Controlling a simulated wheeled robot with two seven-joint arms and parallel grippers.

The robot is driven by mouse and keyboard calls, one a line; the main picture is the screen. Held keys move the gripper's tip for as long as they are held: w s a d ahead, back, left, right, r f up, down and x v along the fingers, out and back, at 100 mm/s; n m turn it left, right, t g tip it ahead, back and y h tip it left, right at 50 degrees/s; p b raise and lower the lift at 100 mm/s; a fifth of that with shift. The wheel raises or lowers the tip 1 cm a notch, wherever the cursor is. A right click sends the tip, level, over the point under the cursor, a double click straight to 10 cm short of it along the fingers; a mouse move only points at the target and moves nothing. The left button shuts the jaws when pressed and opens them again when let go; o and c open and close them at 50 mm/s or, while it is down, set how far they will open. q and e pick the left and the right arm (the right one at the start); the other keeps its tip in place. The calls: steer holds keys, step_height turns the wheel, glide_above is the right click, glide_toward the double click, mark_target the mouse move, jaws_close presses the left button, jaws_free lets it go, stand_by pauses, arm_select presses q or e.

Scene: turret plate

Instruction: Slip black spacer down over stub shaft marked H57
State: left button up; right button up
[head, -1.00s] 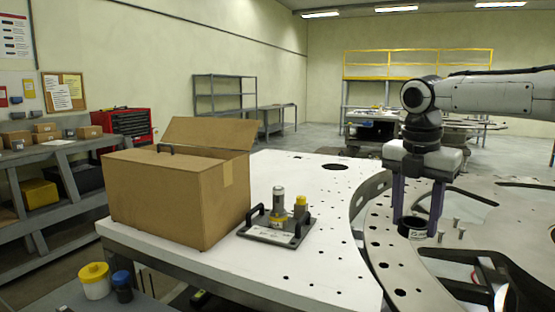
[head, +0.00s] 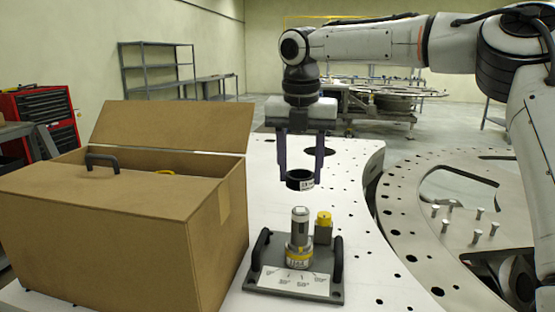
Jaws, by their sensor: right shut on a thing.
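My right gripper (head: 301,176) is shut on a black spacer (head: 300,180), a short dark ring with a small white label. It holds the ring in the air, level and apart from the fixture. Below it in the picture is an upright grey stub shaft (head: 300,222) with a yellow band and a small marking low on it, too small to read surely. The shaft stands on a dark base plate (head: 335,285) with two black handles and a white printed card. A shorter block with a yellow top (head: 323,228) stands beside the shaft. My left gripper is out of view.
A large open cardboard box (head: 110,235) stands close on the left of the fixture, its flap raised. The white table (head: 375,275) has holes and is free right of the fixture. The turret plate (head: 405,190) with several upright pins (head: 475,237) lies at the right.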

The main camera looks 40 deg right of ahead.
mark_target(300, 227)
steer(key=shift+s+f, duration=0.35)
steer(key=shift+f, duration=0.1)
steer(key=shift+w+f, duration=0.15)
steer(key=shift+f, duration=6.45)
steer(key=o, duration=1.2)
steer(key=shift+c, duration=0.2)
